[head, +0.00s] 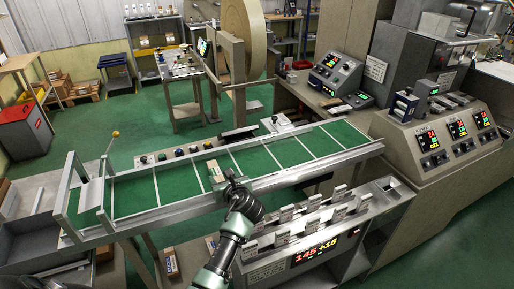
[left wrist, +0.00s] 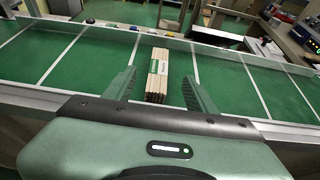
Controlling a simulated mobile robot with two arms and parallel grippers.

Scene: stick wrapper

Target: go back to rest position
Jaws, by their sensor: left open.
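My left gripper (head: 231,184) reaches over the near rail of the green conveyor (head: 180,186) in the head view. In the left wrist view its two green fingers (left wrist: 160,90) are spread apart. A bundle of tan sticks with a white and green wrapper (left wrist: 158,75) lies on the belt between and just beyond the fingertips, with a gap on each side. The bundle also shows in the head view (head: 214,170), just beyond the gripper. My right gripper is in neither view.
Metal rails edge the conveyor, which is divided by white cross lines. A machine with a red and green number display (head: 316,250) stands in front at the right. Control panels (head: 455,135) stand on the right. A large tan roll (head: 243,40) stands behind the conveyor.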

